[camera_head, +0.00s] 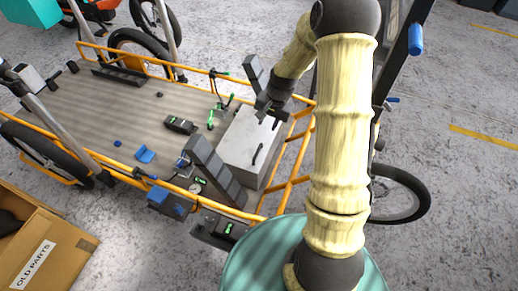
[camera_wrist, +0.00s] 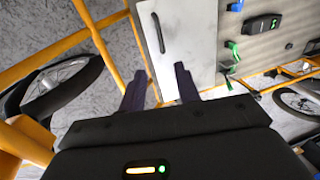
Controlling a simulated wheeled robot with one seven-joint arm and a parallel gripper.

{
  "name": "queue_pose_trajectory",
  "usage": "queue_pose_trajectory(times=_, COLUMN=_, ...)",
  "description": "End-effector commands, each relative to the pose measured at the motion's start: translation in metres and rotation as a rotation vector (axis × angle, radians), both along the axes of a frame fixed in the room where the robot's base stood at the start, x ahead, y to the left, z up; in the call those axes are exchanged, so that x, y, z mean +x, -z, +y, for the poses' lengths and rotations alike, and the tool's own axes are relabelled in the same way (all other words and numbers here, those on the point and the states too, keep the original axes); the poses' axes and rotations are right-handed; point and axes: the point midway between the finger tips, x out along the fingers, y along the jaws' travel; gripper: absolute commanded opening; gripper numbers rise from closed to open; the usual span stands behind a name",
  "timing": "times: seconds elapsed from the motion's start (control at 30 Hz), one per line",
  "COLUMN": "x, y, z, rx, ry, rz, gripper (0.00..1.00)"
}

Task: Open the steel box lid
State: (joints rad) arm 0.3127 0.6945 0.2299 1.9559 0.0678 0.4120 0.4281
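The steel box (camera_head: 242,163) is a pale grey box at the right end of the cargo bike's bed. Its lid (camera_head: 252,138) looks closed and has a dark bar handle (camera_head: 258,153) on top. In the wrist view the lid (camera_wrist: 187,45) and handle (camera_wrist: 158,33) are at upper middle. My gripper (camera_head: 268,119) is at the box's far edge in the head view. In the wrist view its two dark fingers (camera_wrist: 160,88) are spread apart with nothing between them but the lid's edge area behind. I cannot tell whether a finger touches the box.
Orange rails (camera_head: 292,150) border the bed (camera_head: 130,105). Green clips (camera_head: 211,119), a dark device (camera_head: 180,125), and blue pieces (camera_head: 145,154) lie on the bed. A dark segmented post (camera_head: 214,172) stands left of the box. A cardboard box (camera_head: 62,247) is on the floor at lower left.

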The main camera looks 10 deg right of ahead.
Motion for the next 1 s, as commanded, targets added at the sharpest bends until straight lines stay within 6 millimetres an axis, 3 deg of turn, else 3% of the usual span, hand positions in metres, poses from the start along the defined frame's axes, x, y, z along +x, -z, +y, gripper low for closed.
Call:
queue_pose_trajectory(times=0.27, x=0.002, y=0.025, z=0.004, rx=0.000, ry=0.000, rz=0.004, gripper=0.32)
queue_pose_trajectory(times=1.0, x=0.016, y=0.151, z=0.024, rx=0.000, ry=0.000, rz=0.003, gripper=0.32)
